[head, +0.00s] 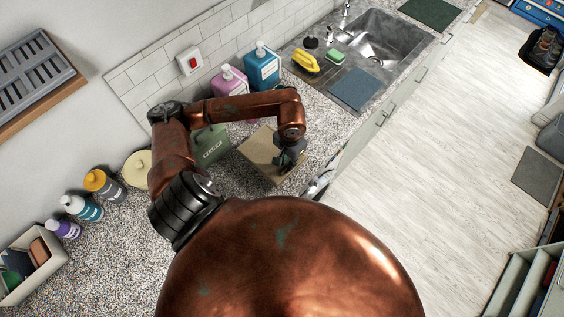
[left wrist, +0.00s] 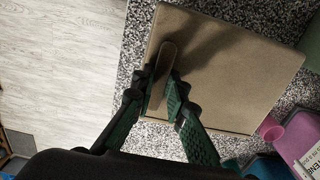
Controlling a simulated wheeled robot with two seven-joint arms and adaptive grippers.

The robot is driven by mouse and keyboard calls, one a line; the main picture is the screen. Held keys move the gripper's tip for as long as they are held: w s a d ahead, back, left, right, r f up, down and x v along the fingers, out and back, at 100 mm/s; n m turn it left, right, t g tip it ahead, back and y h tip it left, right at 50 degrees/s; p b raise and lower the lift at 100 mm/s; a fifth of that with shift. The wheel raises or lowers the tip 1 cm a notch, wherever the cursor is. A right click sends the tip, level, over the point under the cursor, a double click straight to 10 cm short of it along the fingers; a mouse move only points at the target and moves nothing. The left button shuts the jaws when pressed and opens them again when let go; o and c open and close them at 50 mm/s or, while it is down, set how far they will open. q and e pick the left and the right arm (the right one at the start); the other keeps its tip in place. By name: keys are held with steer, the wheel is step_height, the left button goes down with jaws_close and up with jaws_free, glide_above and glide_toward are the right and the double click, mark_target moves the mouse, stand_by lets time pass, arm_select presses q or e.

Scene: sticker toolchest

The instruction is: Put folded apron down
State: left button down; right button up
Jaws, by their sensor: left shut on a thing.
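The folded apron is a flat tan block (head: 262,152) on or just above the speckled counter, beside the green tin, near the counter's front edge. It fills much of the left wrist view (left wrist: 230,75). My left gripper (head: 290,157) is over its front-right side. In the left wrist view its green-padded fingers (left wrist: 160,95) are closed around a raised brown strip on the apron. I cannot tell whether the apron's underside touches the counter. My right gripper is not in view.
A green tin (head: 211,146), a pink bottle (head: 232,80) and a blue bottle (head: 262,67) stand near the wall. The sink (head: 375,40) is farther right, with a blue-grey mat (head: 354,89) before it. Several bottles and a bin (head: 35,262) are at left.

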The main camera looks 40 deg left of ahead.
mark_target(271, 152)
arm_select(q)
steer(key=shift+a+f, duration=1)
steer(key=shift+f, duration=0.1)
step_height(271, 152, down, 3)
steer(key=shift+a+f+p, duration=0.15)
steer(key=shift+f+p, duration=0.05)
steer(key=shift+p, duration=0.95)
steer(key=shift+f, duration=0.1)
steer(key=shift+f, duration=0.1)
steer(key=c, duration=1.9)
jaws_free()
steer(key=shift+c, duration=0.2)
